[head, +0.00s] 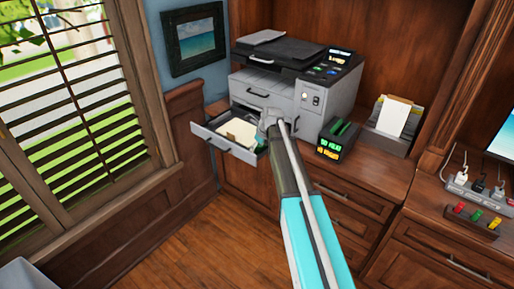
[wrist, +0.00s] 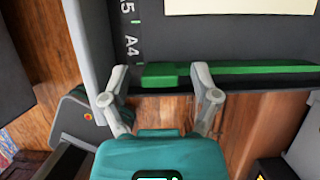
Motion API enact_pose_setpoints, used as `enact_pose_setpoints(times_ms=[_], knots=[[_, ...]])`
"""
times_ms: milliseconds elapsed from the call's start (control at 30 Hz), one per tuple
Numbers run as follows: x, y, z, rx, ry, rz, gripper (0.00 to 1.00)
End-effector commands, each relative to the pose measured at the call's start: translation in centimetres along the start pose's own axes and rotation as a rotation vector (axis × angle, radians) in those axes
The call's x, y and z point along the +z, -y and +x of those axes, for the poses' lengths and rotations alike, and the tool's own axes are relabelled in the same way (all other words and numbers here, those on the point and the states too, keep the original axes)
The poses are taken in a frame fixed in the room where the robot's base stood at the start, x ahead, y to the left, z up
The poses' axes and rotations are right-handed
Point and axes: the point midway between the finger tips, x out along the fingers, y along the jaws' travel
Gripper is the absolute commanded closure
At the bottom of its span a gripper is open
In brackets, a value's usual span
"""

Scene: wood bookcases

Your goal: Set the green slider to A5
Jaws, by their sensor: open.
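The green slider (wrist: 160,76) is a green block with a long green bar running right from it, inside the grey paper tray (wrist: 215,28) in the wrist view. It lies just below the printed A4 label (wrist: 131,45); the A5 label (wrist: 126,12) is farther up. My gripper (wrist: 159,76) is open, with one finger on each side of the block. I cannot tell whether either finger touches it. In the head view my gripper (head: 268,120) is at the right end of the pulled-out tray (head: 207,133) and hides the slider there.
The grey printer (head: 258,88) stands above the tray on the wood counter. A black box with green items (head: 337,138) and a paper holder (head: 390,130) stand to the right. Paper (head: 238,131) lies in the tray. The wood floor (head: 180,240) in front is clear.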

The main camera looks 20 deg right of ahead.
Motion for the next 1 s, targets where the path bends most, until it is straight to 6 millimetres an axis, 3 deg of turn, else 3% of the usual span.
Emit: enact_pose_setpoints(times_ms=[67,467,733,1000], knots=[[0.0,0.0,0.0,0.000,0.000,0.000,0.23],[0.0,0.0,0.0,0.001,-0.001,0.000,0.98],[0.4,0.1,0.2,0.001,-0.002,-0.001,1.00],[3.6,0.1,1.6,0.001,-0.003,-0.002,1.00]])
